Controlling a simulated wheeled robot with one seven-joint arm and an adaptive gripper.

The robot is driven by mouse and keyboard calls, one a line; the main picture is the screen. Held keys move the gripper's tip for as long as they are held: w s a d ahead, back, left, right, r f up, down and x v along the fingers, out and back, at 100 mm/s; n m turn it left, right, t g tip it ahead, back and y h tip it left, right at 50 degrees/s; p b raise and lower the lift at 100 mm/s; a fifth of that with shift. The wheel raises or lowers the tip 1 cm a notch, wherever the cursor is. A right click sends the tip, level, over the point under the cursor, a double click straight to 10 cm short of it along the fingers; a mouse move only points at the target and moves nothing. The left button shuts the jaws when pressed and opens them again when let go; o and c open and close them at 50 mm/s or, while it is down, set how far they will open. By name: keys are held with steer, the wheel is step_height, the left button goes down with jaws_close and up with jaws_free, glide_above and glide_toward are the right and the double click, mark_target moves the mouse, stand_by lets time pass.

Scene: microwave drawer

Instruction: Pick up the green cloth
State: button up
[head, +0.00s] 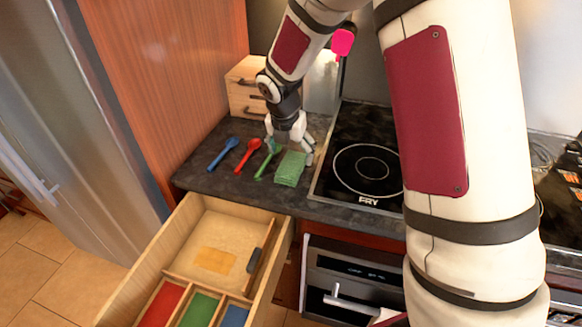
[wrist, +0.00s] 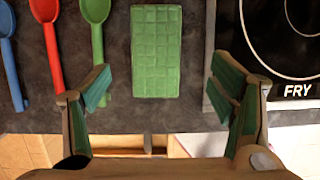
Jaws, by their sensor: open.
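The green cloth (head: 289,169) lies flat and folded on the dark counter, just left of the cooktop. In the wrist view the cloth (wrist: 156,50) is a green rectangle with a grid pattern, ahead of my fingers and between their lines. My gripper (head: 291,142) is over the counter behind and above the cloth in the head view. In the wrist view my gripper (wrist: 160,88) has its two fingers wide apart with nothing between them. Whether any finger touches the counter cannot be told.
Blue (head: 223,154), red (head: 248,155) and green (head: 267,160) spoons lie left of the cloth. The cooktop (head: 362,165) is close on its right. An open drawer (head: 231,214) with coloured compartments juts out below the counter. A small wooden drawer box (head: 247,88) stands behind.

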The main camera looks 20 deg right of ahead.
mark_target(291, 164)
steer(key=shift+a+p+x, duration=0.15)
steer(key=shift+p+x, duration=0.05)
steer(key=shift+x, duration=1.25)
steer(key=shift+a+p+x, duration=0.15)
steer(key=shift+x, duration=1.35)
steer(key=c, duration=1.2)
